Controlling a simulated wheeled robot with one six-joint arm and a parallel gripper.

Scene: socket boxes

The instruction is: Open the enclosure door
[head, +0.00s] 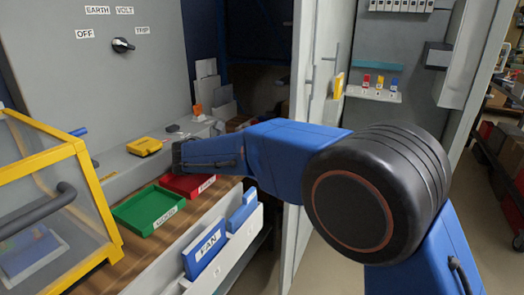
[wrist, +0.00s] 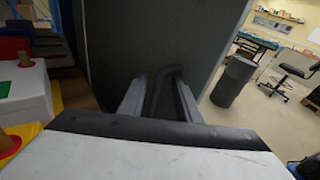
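A yellow-framed enclosure (head: 72,150) with clear panels stands at the left of the head view. A dark bar handle (head: 42,212) runs across its front, and blue and white items show dimly inside. My gripper (head: 178,153) is right of the enclosure, apart from that handle, by the grey ledge; its fingers are hard to make out there. In the wrist view my gripper (wrist: 160,105) has its two fingers spread apart.
A green tray (head: 140,222) and a red tray (head: 177,190) sit on the wooden bench below my gripper. A yellow device (head: 144,146) lies on the ledge. A grey panel with a rotary switch (head: 122,45) stands behind. A pale cabinet door (head: 322,90) stands right of centre.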

